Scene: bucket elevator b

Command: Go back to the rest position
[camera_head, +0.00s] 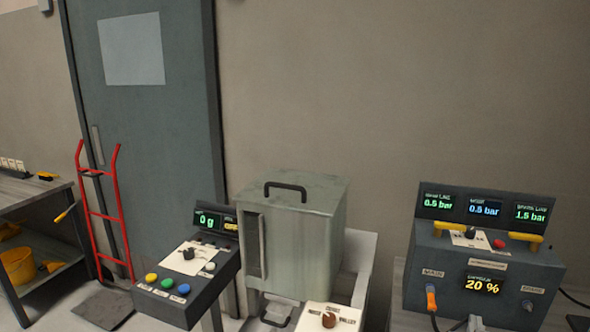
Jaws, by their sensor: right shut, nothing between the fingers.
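Neither of my grippers can be made out in the head view. A grey metal bucket-like housing (318,232) with a dark handle (286,190) on its lid stands in the middle. Left of it is a control box (195,270) with green displays reading 0 g, a dark knob and yellow, green and blue buttons. On the right stands a larger dark control box (450,262) with pressure displays of 0.5, 0.5 and 1.5 bar and a yellow 20 % display. A pale panel with a brown knob (329,319) is cut by the bottom edge.
A red hand truck (118,218) stands before a grey door (150,125) at the left. A workbench (30,195) with a yellow bucket (18,266) on its lower shelf is at the far left. An orange-ended cable fitting (431,298) hangs on the right box.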

